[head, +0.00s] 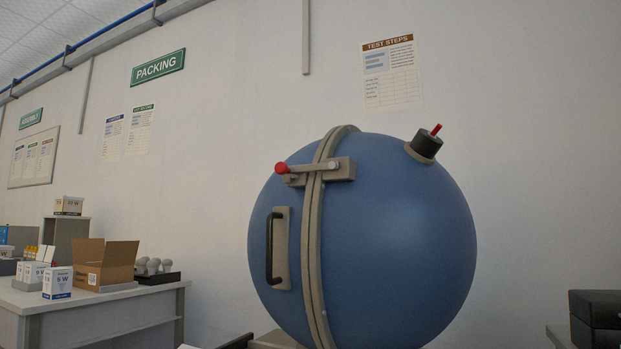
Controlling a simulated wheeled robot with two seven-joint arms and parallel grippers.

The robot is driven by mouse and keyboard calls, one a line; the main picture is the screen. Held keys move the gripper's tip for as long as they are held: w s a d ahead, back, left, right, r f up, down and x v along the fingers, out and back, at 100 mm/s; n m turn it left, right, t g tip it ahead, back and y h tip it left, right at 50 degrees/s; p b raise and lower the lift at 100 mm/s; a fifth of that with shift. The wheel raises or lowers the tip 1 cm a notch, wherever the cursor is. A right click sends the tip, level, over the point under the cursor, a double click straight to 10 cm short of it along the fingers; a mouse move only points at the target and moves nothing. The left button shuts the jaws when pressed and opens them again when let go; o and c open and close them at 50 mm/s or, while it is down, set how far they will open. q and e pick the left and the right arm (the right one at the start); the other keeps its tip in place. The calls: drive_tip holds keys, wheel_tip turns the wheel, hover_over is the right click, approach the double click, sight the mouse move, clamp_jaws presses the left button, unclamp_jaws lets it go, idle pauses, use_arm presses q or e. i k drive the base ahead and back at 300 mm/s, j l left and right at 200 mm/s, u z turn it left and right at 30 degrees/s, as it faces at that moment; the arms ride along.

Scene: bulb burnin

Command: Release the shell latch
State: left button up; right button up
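A large blue sphere shell (400,245) fills the middle right of the head view, closed along a beige vertical rim band (312,230). The shell latch (325,171) is a beige bar lying across the band near the top, with a red knob (282,168) at its left end. A black handle (271,248) on a beige plate sits on the left part of the shell below the latch. Neither of my grippers shows in the head view.
A black cap with a red pin (427,143) tops the shell. A bench (95,307) at left holds an open cardboard box (104,264), small bulb boxes and a tray of bulbs. A black case (597,318) stands at the right edge. The wall behind is bare below the signs.

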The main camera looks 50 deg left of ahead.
sight(281, 168)
drive_tip(key=u, duration=1.65)
drive_tip(key=i+l+u, duration=0.4)
drive_tip(key=i+l, duration=0.05)
drive_tip(key=i, duration=0.05)
